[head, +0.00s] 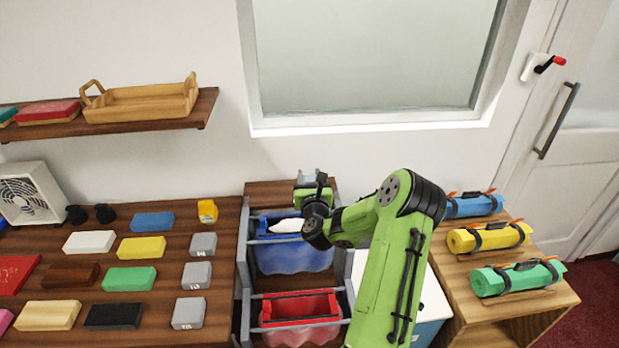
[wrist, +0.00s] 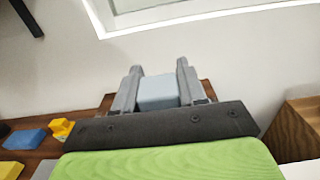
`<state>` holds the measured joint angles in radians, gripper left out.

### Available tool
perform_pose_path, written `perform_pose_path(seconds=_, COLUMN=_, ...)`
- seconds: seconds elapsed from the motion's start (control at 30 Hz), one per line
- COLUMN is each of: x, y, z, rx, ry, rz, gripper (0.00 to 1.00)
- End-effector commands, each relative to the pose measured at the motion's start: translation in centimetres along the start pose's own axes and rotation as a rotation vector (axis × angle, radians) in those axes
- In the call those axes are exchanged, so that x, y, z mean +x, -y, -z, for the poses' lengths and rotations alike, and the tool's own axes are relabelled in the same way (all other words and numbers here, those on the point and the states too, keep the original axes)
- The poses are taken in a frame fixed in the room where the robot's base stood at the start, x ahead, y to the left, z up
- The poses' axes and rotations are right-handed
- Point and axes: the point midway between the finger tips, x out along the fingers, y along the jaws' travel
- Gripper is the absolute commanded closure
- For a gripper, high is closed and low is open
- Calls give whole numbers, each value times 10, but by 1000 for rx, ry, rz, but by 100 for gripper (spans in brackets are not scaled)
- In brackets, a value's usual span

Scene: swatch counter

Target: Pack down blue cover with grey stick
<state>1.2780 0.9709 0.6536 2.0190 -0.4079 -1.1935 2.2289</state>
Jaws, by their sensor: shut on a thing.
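My gripper (head: 307,179) is shut on a light grey block-like piece (wrist: 157,92), seen between its two fingers in the wrist view. Only part of this piece shows, so I cannot tell if it is a stick. The gripper is above the far end of the rack. A blue bin (head: 293,259) hangs in the rack below and nearer. Blue material with a white piece (head: 287,226) shows at its top, partly hidden by my arm. A flat blue block (head: 152,222) lies on the left counter, and a rolled blue mat (head: 472,205) lies on the right bench.
A red bin (head: 300,308) sits in front of the blue one. The left counter (head: 220,220) holds several coloured and grey blocks, a yellow item (head: 207,211) and a fan (head: 28,193). Yellow (head: 490,238) and green (head: 518,277) rolls lie at right. A window is behind.

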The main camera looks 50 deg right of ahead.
Motion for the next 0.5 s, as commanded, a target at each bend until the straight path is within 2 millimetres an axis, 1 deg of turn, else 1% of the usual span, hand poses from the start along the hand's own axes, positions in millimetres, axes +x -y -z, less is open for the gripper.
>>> perform_pose_path(seconds=0.03, x=0, y=0, z=4, rx=0, ry=1, rz=0, gripper=84)
perform_pose_path(seconds=0.5, x=0, y=0, z=25, rx=0, ry=1, rz=1, gripper=84)
